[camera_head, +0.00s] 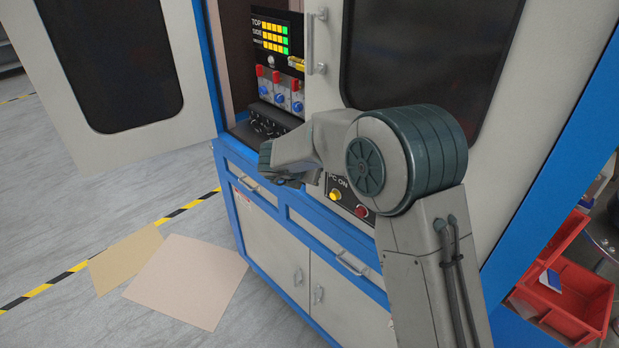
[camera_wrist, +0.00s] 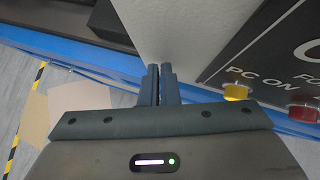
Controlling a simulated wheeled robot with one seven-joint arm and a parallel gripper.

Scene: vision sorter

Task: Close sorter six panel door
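The sorter is a white and blue cabinet (camera_head: 262,235). A white door with a dark window (camera_head: 75,85) stands swung open at its left side. Another white door (camera_head: 420,90) with a dark window and a vertical handle (camera_head: 316,42) covers the front at the right, partly behind my arm. I cannot tell which door is the one named six panel. My gripper (camera_head: 268,165) is in front of the cabinet, near the lower edge of the opening, apart from the open door. In the wrist view its fingers (camera_wrist: 161,84) are together, with nothing seen between them.
In the opening are a display (camera_head: 272,36) and several red and blue valves (camera_head: 280,90). A yellow button (camera_wrist: 236,92) and a red button (camera_wrist: 302,112) sit close right of my fingers. Flat sheets (camera_head: 190,280) lie on the floor; red bins (camera_head: 565,290) stand at the right.

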